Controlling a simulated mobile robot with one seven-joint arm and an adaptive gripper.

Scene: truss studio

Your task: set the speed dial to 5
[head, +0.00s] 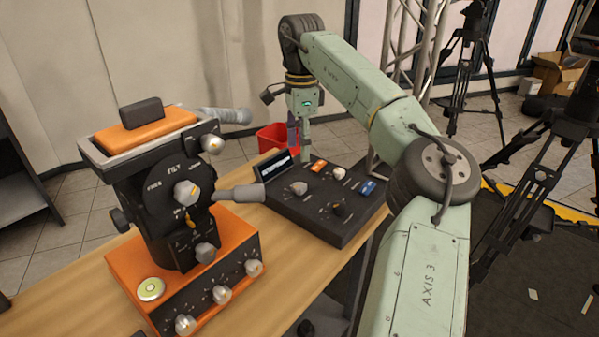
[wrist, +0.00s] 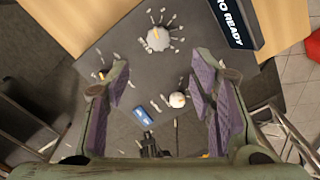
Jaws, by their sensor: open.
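A dark control box (head: 287,206) lies on the wooden table. On it, a large grey dial (head: 299,187) stands near the display; in the wrist view this dial (wrist: 158,39) has a ring of marks and a small orange pointer line. A smaller white knob (head: 339,173) is on the same panel; it also shows in the wrist view (wrist: 177,99). Labels are too small to read, so I cannot tell which is the speed dial or its value. My gripper (head: 300,148) is open and empty above the box's far side, apart from the knobs.
A lit display (head: 275,165) stands at the box's far left edge. An orange-and-black tilt-head device (head: 185,230) with grey handles stands left. A red bin (head: 273,138) is behind.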

